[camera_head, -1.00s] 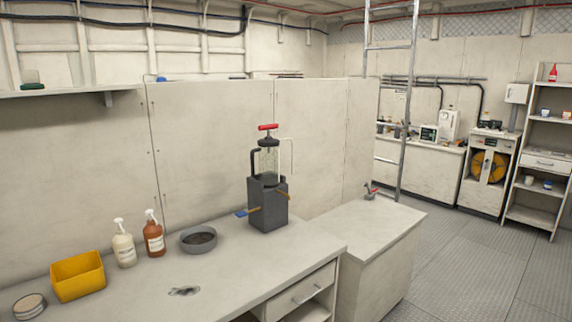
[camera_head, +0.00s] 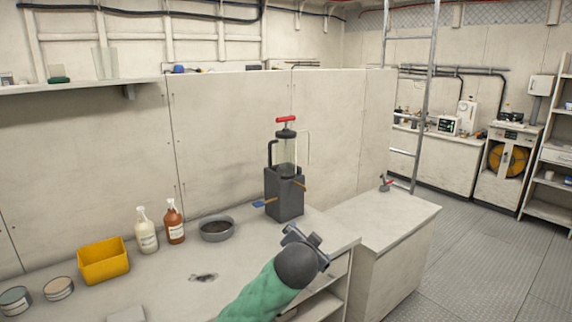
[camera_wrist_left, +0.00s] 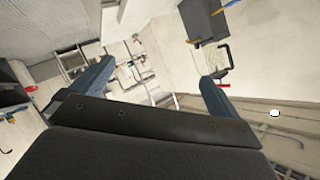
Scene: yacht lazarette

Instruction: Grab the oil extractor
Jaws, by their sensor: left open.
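The oil extractor (camera_head: 287,150) has a red T-shaped handle on top, a clear cylinder and a black side handle. It stands upright at a dark grey box (camera_head: 284,196) on the workbench; I cannot tell how it is seated. My left gripper (camera_head: 303,238) is in front of and below the box in the head view, apart from it. In the left wrist view its two blue fingers (camera_wrist_left: 157,72) are wide apart with nothing between them. The extractor also shows there, tipped over in the picture, beyond the right finger (camera_wrist_left: 217,62). My right gripper is not in view.
A grey round pan (camera_head: 217,229), a brown pump bottle (camera_head: 174,222), a white pump bottle (camera_head: 146,233) and a yellow bin (camera_head: 103,260) stand left on the workbench (camera_head: 180,290). A lower counter (camera_head: 385,220) and a ladder (camera_head: 425,90) are to the right.

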